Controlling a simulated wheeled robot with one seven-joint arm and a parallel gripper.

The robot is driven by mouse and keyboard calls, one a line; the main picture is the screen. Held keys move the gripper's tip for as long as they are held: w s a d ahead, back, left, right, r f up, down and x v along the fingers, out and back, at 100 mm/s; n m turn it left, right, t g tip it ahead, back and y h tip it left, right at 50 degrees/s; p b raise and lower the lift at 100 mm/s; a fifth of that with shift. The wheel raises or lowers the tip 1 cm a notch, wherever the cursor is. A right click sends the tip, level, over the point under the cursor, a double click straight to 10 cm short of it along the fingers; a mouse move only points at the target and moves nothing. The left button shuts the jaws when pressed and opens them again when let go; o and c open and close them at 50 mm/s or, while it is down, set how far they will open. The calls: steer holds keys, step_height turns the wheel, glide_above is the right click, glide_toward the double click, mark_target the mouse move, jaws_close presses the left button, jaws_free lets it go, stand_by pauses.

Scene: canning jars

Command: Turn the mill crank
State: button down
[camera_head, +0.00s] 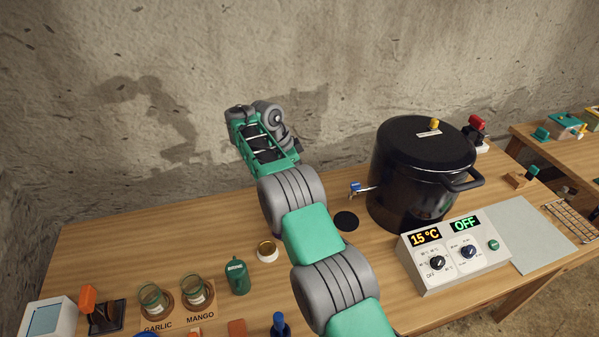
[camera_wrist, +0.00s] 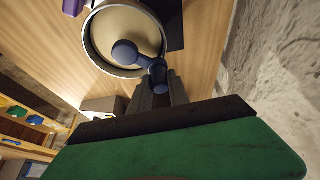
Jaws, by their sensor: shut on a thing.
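The mill (camera_wrist: 103,27) shows in the wrist view as a round bowl with a metallic rim and a cream inside. Its dark blue crank (camera_wrist: 125,53) has a round hub over the bowl and a short arm reaching to a handle at the rim. My gripper (camera_wrist: 158,87) is shut on the crank's handle end, with its dark fingers at the rim's lower right. In the head view my own arm hides the mill, the crank and the fingertips.
A black pot (camera_head: 415,185) with a tap stands right of my arm, behind a control box (camera_head: 455,257) reading 15 °C and OFF. Jars (camera_head: 195,292), a green canister (camera_head: 237,277) and a small round lid (camera_head: 267,251) stand left. A concrete wall is behind.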

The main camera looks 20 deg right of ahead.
steer(key=c, duration=1.2)
jaws_free()
steer(key=shift+c, duration=0.2)
